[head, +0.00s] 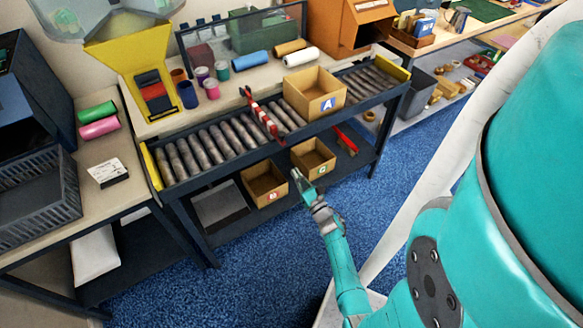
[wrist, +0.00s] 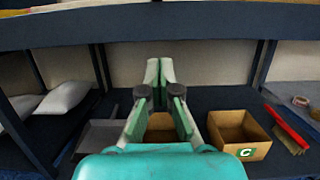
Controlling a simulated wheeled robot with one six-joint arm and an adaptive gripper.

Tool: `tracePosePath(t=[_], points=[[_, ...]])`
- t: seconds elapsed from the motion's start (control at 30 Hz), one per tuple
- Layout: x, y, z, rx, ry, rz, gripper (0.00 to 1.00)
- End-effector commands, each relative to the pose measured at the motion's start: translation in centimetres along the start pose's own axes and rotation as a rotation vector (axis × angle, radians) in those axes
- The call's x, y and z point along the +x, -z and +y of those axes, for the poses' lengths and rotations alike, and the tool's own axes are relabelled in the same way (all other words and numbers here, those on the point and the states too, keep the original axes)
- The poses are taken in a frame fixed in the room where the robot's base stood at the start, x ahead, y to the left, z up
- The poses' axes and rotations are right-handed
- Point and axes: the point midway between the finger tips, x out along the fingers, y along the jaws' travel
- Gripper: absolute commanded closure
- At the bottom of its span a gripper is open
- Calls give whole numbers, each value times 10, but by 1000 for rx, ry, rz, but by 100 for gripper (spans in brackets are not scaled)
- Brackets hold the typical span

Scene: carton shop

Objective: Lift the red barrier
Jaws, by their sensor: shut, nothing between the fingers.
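The red barrier (head: 262,116) is a red and white striped bar. In the head view it lies across the roller conveyor (head: 205,146), just left of an open carton marked A (head: 314,96). The barrier does not show in the wrist view. My gripper (head: 296,176) is in front of the conveyor and lower than the barrier, apart from it, close to the lower-shelf cartons in the picture. In the wrist view my gripper (wrist: 159,72) has its fingertips together with nothing between them, facing the space under the conveyor.
Two open cartons, one on the left (head: 265,185) and one marked C (head: 313,157), stand on the lower shelf. A red brush (head: 346,140) lies right of them. The conveyor's front rail (wrist: 210,22) crosses the top of the wrist view. Blue floor (head: 250,250) in front is clear.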

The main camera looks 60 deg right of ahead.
Motion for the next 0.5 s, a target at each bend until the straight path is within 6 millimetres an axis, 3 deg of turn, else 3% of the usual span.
tracePosePath(t=[0.5], points=[[84, -1, 1, 3, -2, -2, 100]])
